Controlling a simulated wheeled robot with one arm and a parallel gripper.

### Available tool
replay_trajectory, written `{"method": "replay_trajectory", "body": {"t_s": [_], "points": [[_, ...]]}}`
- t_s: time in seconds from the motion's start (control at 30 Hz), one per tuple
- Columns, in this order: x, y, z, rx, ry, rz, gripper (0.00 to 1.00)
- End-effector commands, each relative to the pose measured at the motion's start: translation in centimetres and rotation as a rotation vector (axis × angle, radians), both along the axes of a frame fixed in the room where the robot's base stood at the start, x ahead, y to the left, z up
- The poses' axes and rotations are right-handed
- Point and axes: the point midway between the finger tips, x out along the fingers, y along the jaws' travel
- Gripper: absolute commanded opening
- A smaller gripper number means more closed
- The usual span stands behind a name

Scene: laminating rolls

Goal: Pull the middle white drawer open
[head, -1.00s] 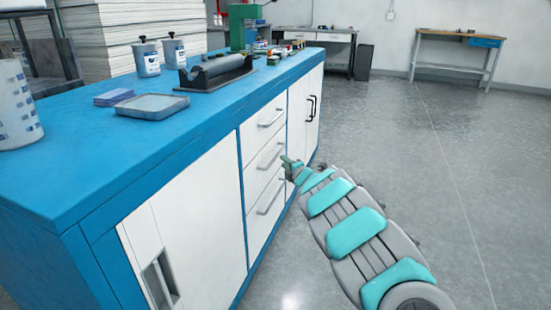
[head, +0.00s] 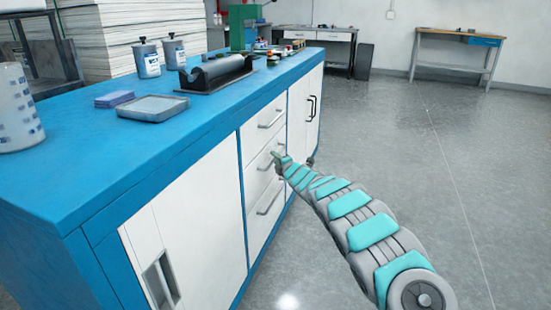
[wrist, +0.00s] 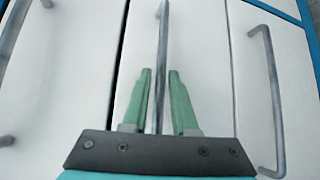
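The middle white drawer (head: 256,184) sits in a stack of three in the blue-framed cabinet, and its front looks flush with the others. Its grey bar handle (head: 267,161) is partly covered by my gripper (head: 276,155) in the head view. In the wrist view, my gripper (wrist: 161,72) has its two green fingers apart, one on each side of the handle (wrist: 162,40). A small gap shows between the handle and each finger. The middle drawer front (wrist: 200,60) fills the centre of that view.
The upper drawer (head: 262,127) and lower drawer (head: 262,220) have similar bar handles. A double-door cupboard (head: 299,110) adjoins on the far side. A laminating roll stand (head: 217,74) and tray (head: 152,107) sit on the blue top (head: 90,150). The grey floor (head: 420,170) at right is clear.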

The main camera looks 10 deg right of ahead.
Motion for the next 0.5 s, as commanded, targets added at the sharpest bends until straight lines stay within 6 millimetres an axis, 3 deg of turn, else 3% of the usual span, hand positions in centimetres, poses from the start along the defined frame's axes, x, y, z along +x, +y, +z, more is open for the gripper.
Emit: {"method": "replay_trajectory", "body": {"t_s": [0.5], "points": [[0.78,0.02,-0.12,0.001,0.0,-0.003,0.27]]}}
